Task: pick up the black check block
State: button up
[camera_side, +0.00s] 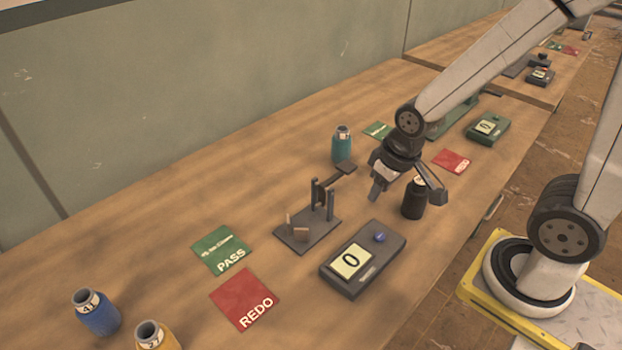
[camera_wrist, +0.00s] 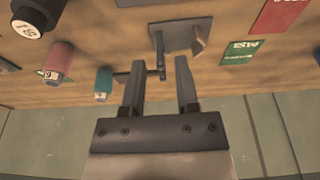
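The black check block (camera_side: 414,202) is a short dark bottle-shaped cylinder standing upright on the bench in the side view, behind and below one finger of my gripper. In the wrist view the black block (camera_wrist: 38,14) is at the top left corner, partly cut off, with a pale number label. My gripper (camera_side: 405,193) is above the bench with its fingers spread and nothing between them. In the wrist view my gripper (camera_wrist: 160,78) points toward the balance stand, and the black block lies well outside the fingers.
A dark balance stand (camera_side: 300,238) and a scale (camera_side: 340,276) reading 0 are near. A teal block (camera_side: 342,146) and a pink block (camera_wrist: 58,62) stand close by. Green PASS (camera_side: 221,250) and red REDO (camera_side: 245,298) cards lie left, with blue (camera_side: 97,313) and yellow (camera_side: 155,337) blocks.

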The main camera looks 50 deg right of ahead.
jog(key=o, duration=0.7)
jog(key=m+g, duration=0.3)
jog(key=m, duration=1.5)
send_near(420, 180)
notch_tip(420, 180, down, 5)
jog(key=shift+s+d+f, duration=0.15)
jog(key=shift+f, duration=0.05)
jog(key=shift+f, duration=0.1)
jog(key=shift+f, duration=1.2)
